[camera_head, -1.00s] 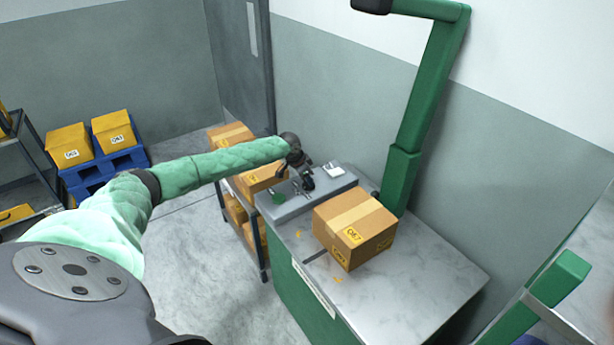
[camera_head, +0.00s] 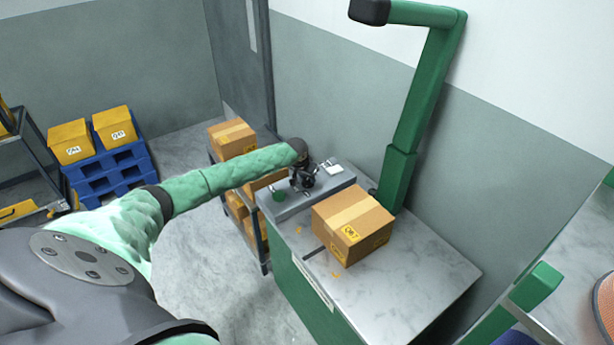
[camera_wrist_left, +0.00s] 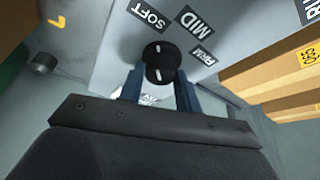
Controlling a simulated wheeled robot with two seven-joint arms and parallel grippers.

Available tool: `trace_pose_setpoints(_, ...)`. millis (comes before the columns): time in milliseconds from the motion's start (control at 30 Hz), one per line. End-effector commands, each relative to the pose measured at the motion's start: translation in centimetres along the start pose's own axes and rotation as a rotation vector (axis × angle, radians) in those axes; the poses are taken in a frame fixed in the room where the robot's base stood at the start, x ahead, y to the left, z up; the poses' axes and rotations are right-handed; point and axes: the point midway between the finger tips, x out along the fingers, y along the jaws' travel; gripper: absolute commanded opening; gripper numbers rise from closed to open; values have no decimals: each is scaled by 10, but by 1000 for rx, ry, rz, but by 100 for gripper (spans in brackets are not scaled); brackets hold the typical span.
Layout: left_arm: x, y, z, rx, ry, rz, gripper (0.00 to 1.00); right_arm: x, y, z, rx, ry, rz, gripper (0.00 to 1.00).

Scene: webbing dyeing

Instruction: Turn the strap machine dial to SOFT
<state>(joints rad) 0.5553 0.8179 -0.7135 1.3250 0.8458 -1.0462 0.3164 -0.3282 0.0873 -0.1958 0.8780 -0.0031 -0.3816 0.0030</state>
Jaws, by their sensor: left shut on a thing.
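The strap machine (camera_head: 315,203) is a grey panel box at the far end of the marble-topped bench. Its black dial (camera_wrist_left: 158,58) shows in the left wrist view, with the printed words SOFT (camera_wrist_left: 149,16), MID (camera_wrist_left: 193,22) and FIRM (camera_wrist_left: 202,56) around it. The dial's white mark faces the upper side, roughly between SOFT and MID; which it points to is hard to tell. My left gripper (camera_head: 303,184) is at the machine, its two blue-grey fingers (camera_wrist_left: 160,88) shut on the dial from either side. My right gripper is out of view.
A taped cardboard box (camera_head: 352,222) sits on the bench (camera_head: 410,285) near the machine. A green post (camera_head: 410,130) rises behind it. Shelved boxes (camera_head: 232,138) stand left of the machine. A blue pallet (camera_head: 110,175) with yellow boxes is farther left.

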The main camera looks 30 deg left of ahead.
Motion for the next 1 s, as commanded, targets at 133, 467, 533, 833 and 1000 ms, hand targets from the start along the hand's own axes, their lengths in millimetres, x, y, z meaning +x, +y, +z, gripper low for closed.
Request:
trace_pose_setpoints(133, -1, -1, -2, -4, 3, -2, 11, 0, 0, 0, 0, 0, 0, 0)
trace_pose_setpoints(467, -1, -1, -2, -3, 2, -1, 55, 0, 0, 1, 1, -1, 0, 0)
trace_pose_setpoints(533, -1, -1, -1, -3, 2, -1, 55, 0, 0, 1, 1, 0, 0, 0)
trace_pose_setpoints(833, -4, -1, -1, -2, 2, 0, 55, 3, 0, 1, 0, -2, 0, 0)
trace_pose_setpoints(1000, -24, -1, 0, 0, 4, -1, 55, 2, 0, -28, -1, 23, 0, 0)
